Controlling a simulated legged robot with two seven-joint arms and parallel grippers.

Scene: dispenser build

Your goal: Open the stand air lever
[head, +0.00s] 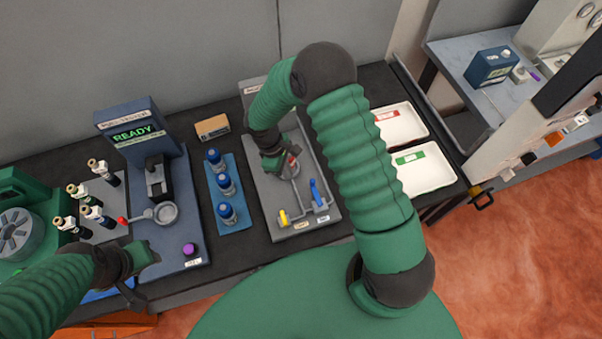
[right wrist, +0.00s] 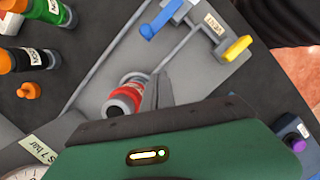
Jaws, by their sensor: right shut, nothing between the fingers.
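The grey stand (head: 265,220) lies in the middle of the bench, with a blue lever (head: 316,192) and a yellow lever (head: 283,217) at its near end. Both levers also show in the right wrist view, blue (right wrist: 160,19) and yellow (right wrist: 238,48). My right gripper (head: 287,168) is shut and empty over the stand, beyond both levers. In the right wrist view its fingers (right wrist: 158,93) are beside a red and silver fitting (right wrist: 125,98). My left gripper (head: 137,275) hangs at the near left; its fingers are unclear.
A blue tray (head: 233,190) with blue-capped bottles is left of the stand. A tester reading READY (head: 132,132) stands further left. Two white trays (head: 425,165) are on the right, partly behind my right arm. A gauge (right wrist: 25,174) shows in the right wrist view.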

